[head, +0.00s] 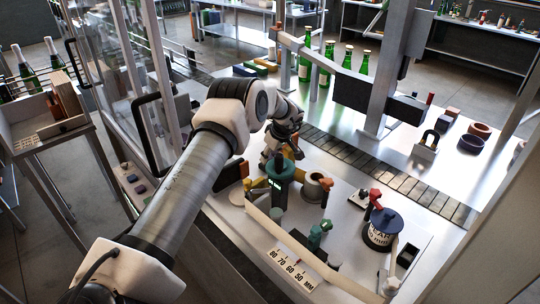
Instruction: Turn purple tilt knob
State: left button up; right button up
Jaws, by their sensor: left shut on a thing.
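My left arm reaches in from the lower left. My left gripper (281,152) points down at the top of a teal post (279,188) with a small lit green display, on the white workbench. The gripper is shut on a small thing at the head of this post. The fingers and wrist hide most of that thing and no purple shows on it; by its place I take it for the tilt knob, but cannot confirm this. My right gripper is not in view.
Near the post are a grey cup-like part (318,187), a white scale strip (293,267), a blue-topped spool (384,226) and red-knobbed parts. A slatted conveyor (385,178) runs behind. Green bottles (345,58) stand beyond. A glass panel (120,70) is close to my arm's left.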

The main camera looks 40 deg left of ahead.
pick_arm(q)
jog(key=n+b, duration=0.1)
jog(key=b, duration=0.1)
jog(key=f+n+g+b, duration=0.1)
jog(key=b, duration=0.2)
jog(key=shift+w+n, duration=0.1)
jog(key=shift+n, duration=0.2)
jog(key=shift+r, duration=0.25)
jog(key=shift+r+n, duration=0.2)
jog(key=shift+n, duration=0.1)
jog(key=o, duration=1.1)
jog(key=shift+o, duration=0.2)
jog(key=v, duration=1.1)
jog(key=shift+w+r, duration=0.2)
jog(key=shift+r, duration=0.2)
